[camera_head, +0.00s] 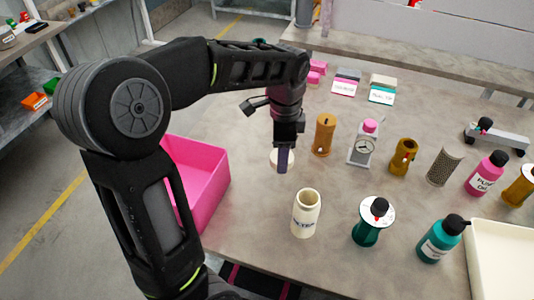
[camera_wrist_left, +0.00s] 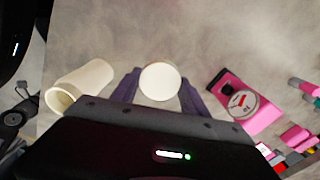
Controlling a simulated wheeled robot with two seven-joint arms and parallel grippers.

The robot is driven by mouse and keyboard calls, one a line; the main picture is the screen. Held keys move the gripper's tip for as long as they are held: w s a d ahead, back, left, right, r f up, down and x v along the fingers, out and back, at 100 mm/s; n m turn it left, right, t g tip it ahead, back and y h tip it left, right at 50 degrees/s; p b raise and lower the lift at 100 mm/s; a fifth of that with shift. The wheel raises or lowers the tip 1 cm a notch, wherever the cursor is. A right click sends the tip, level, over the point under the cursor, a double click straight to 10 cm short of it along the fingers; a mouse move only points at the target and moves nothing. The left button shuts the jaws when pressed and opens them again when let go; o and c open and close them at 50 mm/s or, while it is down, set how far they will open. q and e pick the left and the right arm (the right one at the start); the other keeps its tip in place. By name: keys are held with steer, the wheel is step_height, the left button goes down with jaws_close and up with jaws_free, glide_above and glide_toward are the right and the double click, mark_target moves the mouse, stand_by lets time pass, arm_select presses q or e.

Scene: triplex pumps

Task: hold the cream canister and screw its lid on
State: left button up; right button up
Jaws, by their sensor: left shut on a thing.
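The cream canister (camera_head: 305,214) stands upright and open-topped on the table, with dark lettering on its side. It also shows at the left in the left wrist view (camera_wrist_left: 84,82). The round cream lid (camera_head: 275,160) is at the tabletop behind the canister and slightly to its left. My left gripper (camera_head: 283,160) points down at the lid. In the left wrist view its purple fingers sit on both sides of the lid (camera_wrist_left: 160,82), shut on it. Whether the lid touches the table is unclear. My right gripper is not in view.
A pink bin (camera_head: 205,190) is left of the canister. A green-bodied item (camera_head: 368,230) and teal bottle (camera_head: 440,240) are to the right, near a cream tray (camera_head: 503,262).

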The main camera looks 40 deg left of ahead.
arm_select(q)
steer(key=w+d+f+n, duration=0.2)
steer(key=w+d+n, duration=0.1)
steer(key=w+d+f+n, duration=0.1)
steer(key=w+d+n, duration=0.2)
steer(key=d+n, duration=0.1)
steer(key=w+d+f+n, duration=0.2)
steer(key=w+d+n, duration=0.1)
steer(key=d, duration=0.1)
steer(key=shift+d+f+n, duration=0.1)
steer(key=shift+f+n, duration=0.25)
steer(key=shift+n, duration=0.05)
